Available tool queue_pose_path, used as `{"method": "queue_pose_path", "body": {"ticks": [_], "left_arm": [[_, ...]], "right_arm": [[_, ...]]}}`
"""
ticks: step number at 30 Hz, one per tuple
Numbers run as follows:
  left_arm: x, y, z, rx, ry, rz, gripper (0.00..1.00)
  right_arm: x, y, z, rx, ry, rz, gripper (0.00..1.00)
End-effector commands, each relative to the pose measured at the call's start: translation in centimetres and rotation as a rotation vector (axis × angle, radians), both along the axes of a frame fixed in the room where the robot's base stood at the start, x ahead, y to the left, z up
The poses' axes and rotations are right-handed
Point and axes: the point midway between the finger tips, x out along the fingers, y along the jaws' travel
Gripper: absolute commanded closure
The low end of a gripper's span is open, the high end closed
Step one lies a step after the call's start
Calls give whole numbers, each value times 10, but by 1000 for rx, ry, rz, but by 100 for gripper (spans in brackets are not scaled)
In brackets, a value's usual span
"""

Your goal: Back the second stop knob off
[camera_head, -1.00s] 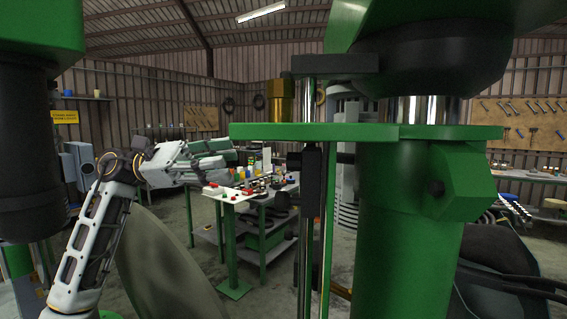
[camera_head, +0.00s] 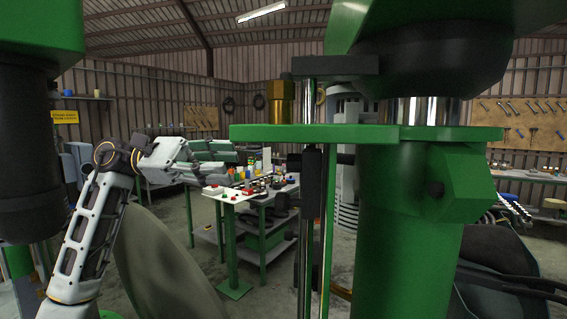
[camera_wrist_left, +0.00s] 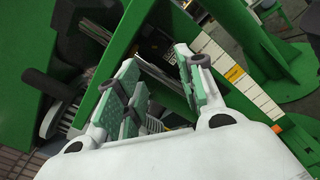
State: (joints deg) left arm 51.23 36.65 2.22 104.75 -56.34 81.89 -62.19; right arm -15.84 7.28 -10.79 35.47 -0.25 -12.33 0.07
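My left gripper (camera_head: 200,174) is raised at the left in the head view, apart from the green machine column (camera_head: 408,240). In the left wrist view, its green-padded fingers (camera_wrist_left: 160,92) are spread with nothing held between them. A small black knob-like part (camera_head: 294,161) sits beside the slim vertical rod, under the green plate (camera_head: 315,132). I cannot tell which is the second stop knob. In the left wrist view, a dark rounded handle (camera_wrist_left: 46,84) is at the left, apart from the fingers. My right gripper is out of view.
A brass cylinder (camera_head: 280,102) stands on the plate, beside a black clamp (camera_head: 335,66) on the rod. A large grey disc (camera_head: 165,262) stands at lower left. A workbench with small parts (camera_head: 228,194) is behind. Open air separates the left gripper from the rod.

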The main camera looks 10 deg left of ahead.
Motion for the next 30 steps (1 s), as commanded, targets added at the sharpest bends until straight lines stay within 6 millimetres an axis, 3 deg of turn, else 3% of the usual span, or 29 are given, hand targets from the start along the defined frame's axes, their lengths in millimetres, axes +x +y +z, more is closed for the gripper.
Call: {"method": "queue_pose_path", "body": {"ticks": [8,21,30], "left_arm": [[1,-35,2,-1,-1,-1,62],[4,-93,2,-2,0,-3,62],[5,-118,1,-1,0,-1,62]], "right_arm": [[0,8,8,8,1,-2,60],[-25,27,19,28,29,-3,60],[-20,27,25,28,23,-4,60]]}}
